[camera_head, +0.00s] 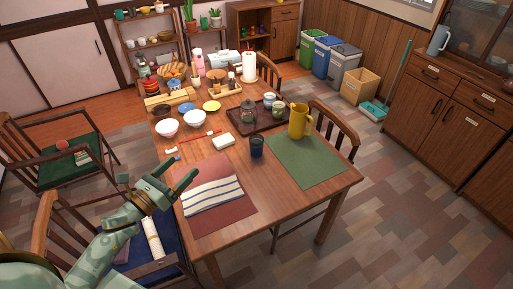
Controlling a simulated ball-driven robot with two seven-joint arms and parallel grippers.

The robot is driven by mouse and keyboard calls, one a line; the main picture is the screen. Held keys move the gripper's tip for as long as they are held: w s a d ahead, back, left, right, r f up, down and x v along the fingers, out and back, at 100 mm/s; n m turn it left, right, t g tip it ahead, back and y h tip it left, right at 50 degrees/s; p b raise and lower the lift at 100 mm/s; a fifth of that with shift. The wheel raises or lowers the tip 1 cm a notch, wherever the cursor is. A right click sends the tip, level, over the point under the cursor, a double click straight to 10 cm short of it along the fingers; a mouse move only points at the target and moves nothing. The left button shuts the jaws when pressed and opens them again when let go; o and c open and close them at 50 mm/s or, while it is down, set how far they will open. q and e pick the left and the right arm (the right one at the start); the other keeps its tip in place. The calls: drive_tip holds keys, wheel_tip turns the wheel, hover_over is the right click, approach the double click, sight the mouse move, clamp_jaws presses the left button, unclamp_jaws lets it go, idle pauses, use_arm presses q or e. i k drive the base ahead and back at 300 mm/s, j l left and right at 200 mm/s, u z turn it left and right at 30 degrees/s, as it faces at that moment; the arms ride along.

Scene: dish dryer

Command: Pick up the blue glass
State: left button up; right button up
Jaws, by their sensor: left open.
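The blue glass (256,147) is a dark blue tumbler. It stands upright on the wooden table (258,187), just left of the green placemat (307,158) and in front of the dark tray. My left gripper (180,170) is open and empty near the table's left edge. It is to the left of the glass and well apart from it, by the red placemat (205,222). My right gripper is not in view.
A yellow pitcher (298,122) stands to the right of and behind the glass. The dark tray (243,126) holds jars and cups. White bowls (167,127) stand at the left. A striped cloth lies on the red placemat.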

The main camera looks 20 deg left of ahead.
sight(255, 140)
drive_tip(key=i, duration=1)
